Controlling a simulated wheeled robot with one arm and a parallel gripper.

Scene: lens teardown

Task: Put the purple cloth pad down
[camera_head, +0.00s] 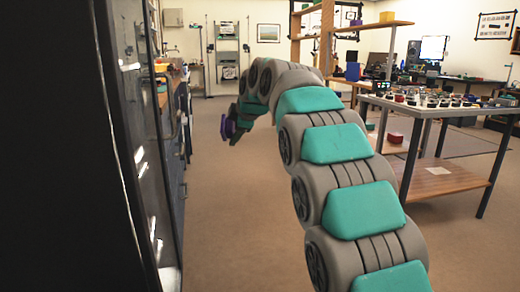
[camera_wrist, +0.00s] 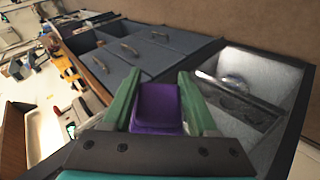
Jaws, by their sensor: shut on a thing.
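The purple cloth pad (camera_wrist: 157,106) is between the two green fingers of my gripper (camera_wrist: 157,82) in the wrist view. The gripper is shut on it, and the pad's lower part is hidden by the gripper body. In the head view, the pad (camera_head: 229,128) shows as a small purple patch at the end of my gripper (camera_head: 232,132), held in the air above the floor. My arm reaches forward and bends down to the left there.
Blue-grey drawers (camera_wrist: 160,55) with handles lie beyond the gripper, beside an open, pale-lined compartment (camera_wrist: 245,130). A tall dark cabinet front (camera_head: 135,130) stands close at left. A table (camera_head: 455,111) with several small parts stands at right. The carpeted floor (camera_head: 225,230) between is clear.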

